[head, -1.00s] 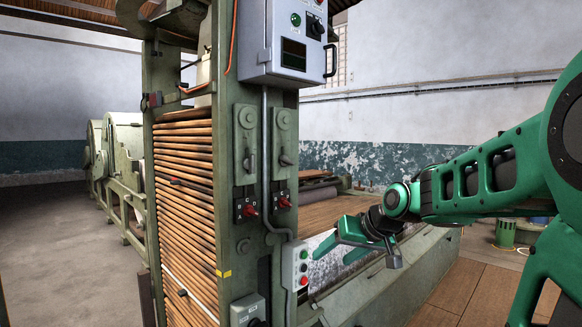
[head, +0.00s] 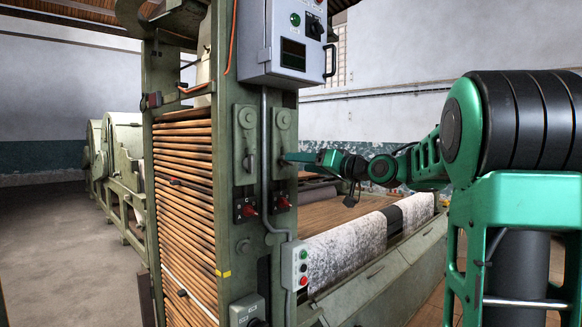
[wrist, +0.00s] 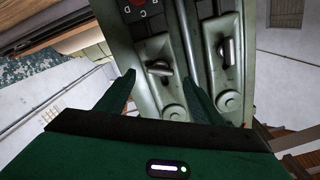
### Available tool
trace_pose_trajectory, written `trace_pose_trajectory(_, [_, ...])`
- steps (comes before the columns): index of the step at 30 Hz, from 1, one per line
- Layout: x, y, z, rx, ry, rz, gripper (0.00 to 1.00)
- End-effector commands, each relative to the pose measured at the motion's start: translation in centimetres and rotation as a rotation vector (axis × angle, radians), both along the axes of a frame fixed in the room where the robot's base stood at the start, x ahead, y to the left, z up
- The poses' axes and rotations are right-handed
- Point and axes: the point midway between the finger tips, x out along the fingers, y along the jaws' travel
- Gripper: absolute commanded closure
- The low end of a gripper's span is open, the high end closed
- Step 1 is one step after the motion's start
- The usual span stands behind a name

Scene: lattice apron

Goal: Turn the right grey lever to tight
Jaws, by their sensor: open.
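The right grey lever (wrist: 160,68) is a short handle on a long grey-green plate. In the wrist view the plates appear upside down, so it shows left of the other lever. In the head view my gripper (head: 290,158) reaches in from the right and its tip covers most of this lever. My gripper is open; in the wrist view its two green fingers stand either side of the lever in the picture. I see no contact and cannot tell the depth. The left grey lever (head: 250,162) hangs on its own plate and also shows in the wrist view (wrist: 227,50).
Red knobs (head: 283,203) sit on dark plates below the levers. A conduit (head: 264,160) runs between the lever plates. A grey control box (head: 290,62) hangs above, and a small button box (head: 296,265) below. A roller bed with pale cloth (head: 350,238) lies right.

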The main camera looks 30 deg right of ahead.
Motion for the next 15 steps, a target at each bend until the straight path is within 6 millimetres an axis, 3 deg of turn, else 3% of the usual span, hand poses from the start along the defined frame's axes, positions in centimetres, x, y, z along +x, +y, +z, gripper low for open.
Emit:
trace_pose_trajectory(6, [3.0, 0.9, 0.0, -0.001, 0.000, 0.001, 0.39])
trace_pose_trajectory(15, [4.3, 1.3, 0.0, -0.001, 0.000, -0.001, 0.39])
